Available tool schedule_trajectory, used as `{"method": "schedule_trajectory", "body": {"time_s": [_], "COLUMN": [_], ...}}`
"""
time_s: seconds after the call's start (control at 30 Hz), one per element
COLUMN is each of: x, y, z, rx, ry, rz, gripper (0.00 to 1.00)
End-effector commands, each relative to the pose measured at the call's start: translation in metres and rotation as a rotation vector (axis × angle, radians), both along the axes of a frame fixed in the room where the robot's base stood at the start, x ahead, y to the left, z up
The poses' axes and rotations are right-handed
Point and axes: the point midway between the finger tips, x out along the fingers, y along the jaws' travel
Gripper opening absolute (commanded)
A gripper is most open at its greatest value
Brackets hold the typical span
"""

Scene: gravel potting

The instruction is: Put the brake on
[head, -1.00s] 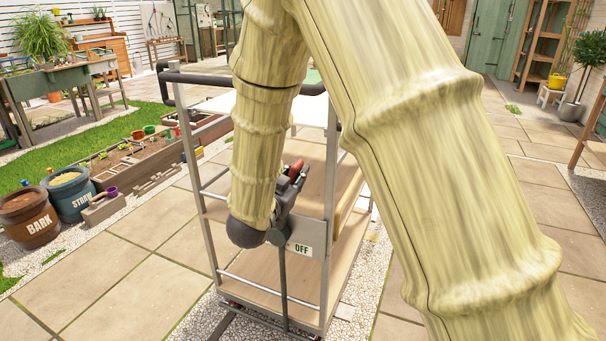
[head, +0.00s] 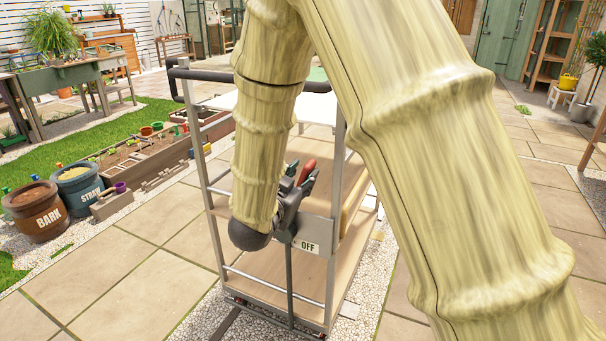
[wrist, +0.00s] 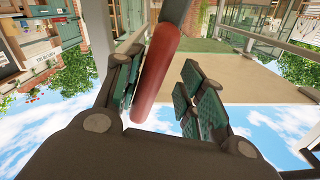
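The brake handle is a red grip (head: 307,171) on the near end of a metal trolley (head: 213,222); it also shows large in the wrist view (wrist: 157,75). A plate marked OFF (head: 308,247) sits below it, with a dark rod (head: 289,285) running down towards the base. My gripper (head: 301,184) is at the handle, partly hidden by my arm in the head view. In the wrist view its green-padded fingers (wrist: 160,97) are apart, with the red grip between them. The grip lies close to the left finger, with a gap to the right finger. I cannot tell whether it touches.
The trolley has wooden shelves and a black push bar (head: 215,77). It stands over white gravel (head: 372,270) among stone slabs. Bark (head: 36,212) and straw (head: 78,192) tubs and a planting bed (head: 150,160) are on the left. Open paving lies to the right.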

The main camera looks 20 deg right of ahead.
Motion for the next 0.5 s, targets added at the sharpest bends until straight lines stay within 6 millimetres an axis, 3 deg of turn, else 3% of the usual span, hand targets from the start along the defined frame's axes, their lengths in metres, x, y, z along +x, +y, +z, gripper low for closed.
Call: {"method": "schedule_trajectory", "body": {"time_s": [0.5], "x": [-0.058], "y": [0.066], "z": [-0.001], "rx": [0.0], "ry": [0.002], "rz": [0.003], "gripper": [0.39]}}
